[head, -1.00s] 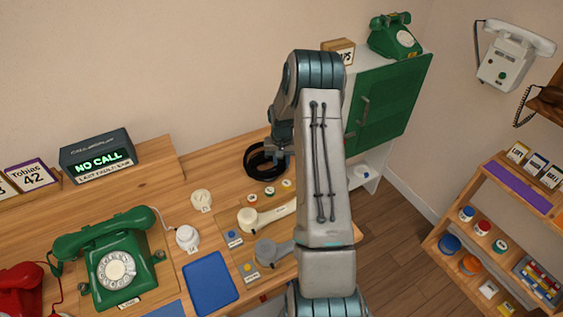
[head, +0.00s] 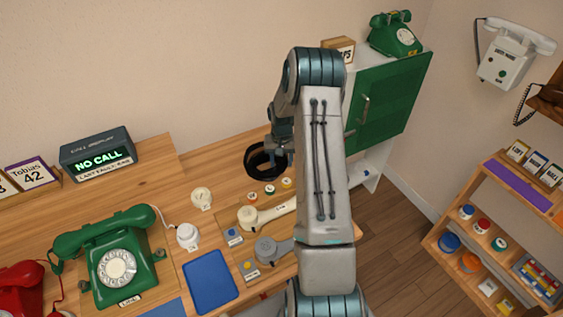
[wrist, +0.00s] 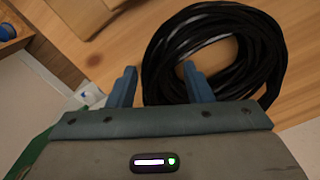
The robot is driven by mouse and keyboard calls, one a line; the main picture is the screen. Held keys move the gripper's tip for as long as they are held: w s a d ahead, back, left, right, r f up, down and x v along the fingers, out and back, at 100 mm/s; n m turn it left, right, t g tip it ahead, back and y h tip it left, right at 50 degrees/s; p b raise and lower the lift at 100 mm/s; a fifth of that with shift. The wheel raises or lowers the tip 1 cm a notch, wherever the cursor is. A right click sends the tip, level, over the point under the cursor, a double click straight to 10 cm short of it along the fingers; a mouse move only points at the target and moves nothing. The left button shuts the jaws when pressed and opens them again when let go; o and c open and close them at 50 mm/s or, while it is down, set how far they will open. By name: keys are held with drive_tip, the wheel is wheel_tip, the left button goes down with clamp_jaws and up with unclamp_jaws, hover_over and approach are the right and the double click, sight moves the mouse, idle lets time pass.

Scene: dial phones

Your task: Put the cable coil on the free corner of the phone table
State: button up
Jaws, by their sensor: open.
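The black cable coil (head: 254,164) lies on the wooden phone table (head: 222,160) near its back right end, partly hidden behind my arm in the head view. In the wrist view the coil (wrist: 272,50) fills the upper right as a thick ring of strands with wood showing through its middle. My gripper (wrist: 160,86) is open at the coil's near left side. Its left finger is outside the ring, and its right finger is over the ring's opening, with coil strands between them. I cannot tell whether the fingers touch the coil.
A green dial phone (head: 117,262), a blue pad (head: 211,282) and a cream handset (head: 270,213) occupy the table's front. A green cabinet (head: 385,105) with another green phone (head: 393,36) stands right of the table. A shelf (head: 455,235) is further right, across bare floor.

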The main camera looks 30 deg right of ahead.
drive_tip(key=s+a+r+n+b, duration=0.1)
drive_tip(key=s+a+r, duration=0.15)
drive_tip(key=r, duration=0.65)
drive_tip(key=s+a+r+b, duration=0.1)
drive_tip(key=a+r, duration=0.3)
drive_tip(key=r, duration=0.6)
drive_tip(key=s+a+r+n+t, duration=0.1)
drive_tip(key=s+a+r, duration=0.1)
drive_tip(key=s+a, duration=0.3)
drive_tip(key=s+a+r+n+t, duration=0.1)
drive_tip(key=s+a+r+n, duration=0.1)
drive_tip(key=s, duration=1)
drive_tip(key=s+a+r+n+t, duration=0.1)
drive_tip(key=s+a+r, duration=0.3)
drive_tip(key=s+a, duration=0.3)
drive_tip(key=shift+s+a+r+n, duration=0.2)
drive_tip(key=shift+s+a+n, duration=0.1)
drive_tip(key=shift+s, duration=0.4)
